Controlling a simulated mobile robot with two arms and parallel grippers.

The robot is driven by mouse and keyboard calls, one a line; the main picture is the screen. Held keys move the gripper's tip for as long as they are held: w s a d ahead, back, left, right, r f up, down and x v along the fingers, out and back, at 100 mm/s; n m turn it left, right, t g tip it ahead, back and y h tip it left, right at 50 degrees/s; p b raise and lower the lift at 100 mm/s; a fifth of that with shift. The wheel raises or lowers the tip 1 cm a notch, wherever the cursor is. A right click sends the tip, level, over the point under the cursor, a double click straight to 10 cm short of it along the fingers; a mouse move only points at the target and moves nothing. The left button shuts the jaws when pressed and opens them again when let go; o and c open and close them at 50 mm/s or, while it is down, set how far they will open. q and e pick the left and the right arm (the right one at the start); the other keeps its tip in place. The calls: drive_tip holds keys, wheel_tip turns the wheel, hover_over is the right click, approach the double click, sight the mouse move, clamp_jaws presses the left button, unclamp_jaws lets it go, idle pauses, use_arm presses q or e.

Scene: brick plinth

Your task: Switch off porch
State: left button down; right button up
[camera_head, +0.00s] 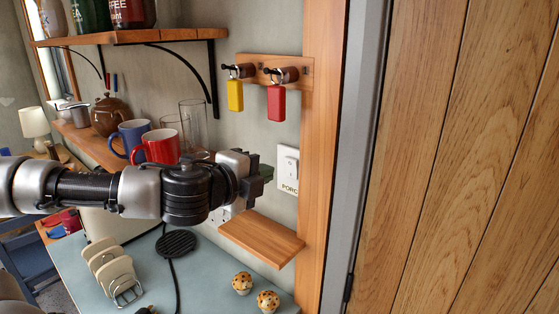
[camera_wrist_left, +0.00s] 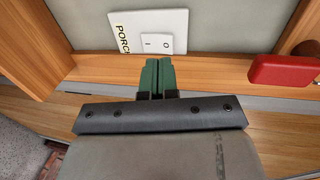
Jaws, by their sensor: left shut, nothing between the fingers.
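The white porch switch plate (camera_head: 288,164) is on the wall just left of the wooden door frame, with the letters "PORC" showing below its rocker. In the left wrist view the plate (camera_wrist_left: 126,28) carries a white rocker (camera_wrist_left: 158,44) marked I and O. I cannot tell which side is pressed in. My left gripper (camera_head: 268,173) is shut and empty, just left of the switch in the head view. Its green fingertips (camera_wrist_left: 158,62) are together, close to the rocker in the wrist view; I cannot tell whether they touch it. My right gripper is not in view.
A yellow key tag (camera_head: 235,95) and a red key tag (camera_head: 276,103) hang from pegs above the switch. A small wooden shelf (camera_head: 262,238) juts out below. Blue (camera_head: 131,137) and red mugs (camera_head: 160,147) stand behind my left arm. The wooden door (camera_head: 460,160) fills the right.

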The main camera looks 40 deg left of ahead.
sight(287, 160)
use_arm(q)
drive_tip(key=shift+r+p+x, duration=0.1)
drive_tip(key=shift+r+x, duration=0.1)
drive_tip(key=shift+x, duration=0.65)
drive_tip(key=shift+r+p+x, duration=0.15)
drive_tip(key=shift+r+x, duration=0.05)
drive_tip(key=shift+x, duration=0.65)
drive_tip(key=shift+r+p+x, duration=0.1)
drive_tip(key=shift+r+x, duration=0.1)
drive_tip(key=shift+x, duration=0.65)
drive_tip(key=shift+w+d, duration=0.1)
